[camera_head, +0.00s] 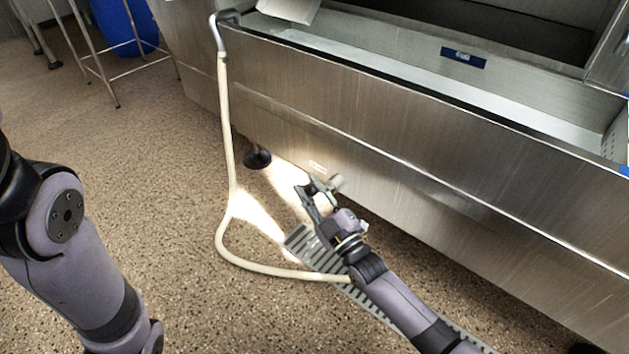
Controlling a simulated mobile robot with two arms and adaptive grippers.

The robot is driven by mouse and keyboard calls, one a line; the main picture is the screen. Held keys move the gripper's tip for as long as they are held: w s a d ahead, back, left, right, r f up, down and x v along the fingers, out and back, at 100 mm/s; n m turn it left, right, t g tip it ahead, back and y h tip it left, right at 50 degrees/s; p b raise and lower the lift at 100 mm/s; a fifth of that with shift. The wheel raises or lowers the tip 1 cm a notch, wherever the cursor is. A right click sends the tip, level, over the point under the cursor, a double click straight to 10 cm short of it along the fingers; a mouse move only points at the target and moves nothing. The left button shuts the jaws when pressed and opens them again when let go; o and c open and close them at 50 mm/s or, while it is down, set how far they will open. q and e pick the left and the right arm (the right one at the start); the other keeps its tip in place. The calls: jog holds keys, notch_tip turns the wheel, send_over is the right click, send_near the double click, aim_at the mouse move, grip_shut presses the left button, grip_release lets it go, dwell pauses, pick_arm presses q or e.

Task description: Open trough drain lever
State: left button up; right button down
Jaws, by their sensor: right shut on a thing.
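A long stainless steel trough (420,165) runs from the upper left to the right. My right gripper (318,194) is low at the trough's front lower edge, above the floor. It is shut on the drain lever, which its fingers mostly hide. A small grey metal fitting (336,181) shows beside the fingertips. The lever's exact angle cannot be told. My left arm shows at the left edge, but its gripper is outside the picture.
A cream hose (227,130) hangs from the trough's left corner and loops over the floor behind my right wrist. A slotted floor grate (301,241) lies under my right arm. A trough foot (257,158), metal stand (112,62) and blue drum (124,24) stand left. Open floor lies between.

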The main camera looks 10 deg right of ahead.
jog(key=shift+s+a+f+p, duration=0.15)
jog(key=shift+s+a+f, duration=0.1)
jog(key=shift+f, duration=0.25)
jog(key=shift+s+a+f+p, duration=0.15)
jog(key=shift+a+f, duration=0.1)
jog(key=shift+f, duration=0.2)
jog(key=c, duration=1.7)
grip_release()
jog(key=o, duration=0.4)
jog(key=shift+r, duration=0.1)
jog(key=shift+d, duration=0.1)
jog(key=v, duration=1.2)
jog(key=shift+r, duration=0.1)
jog(key=shift+w, duration=0.1)
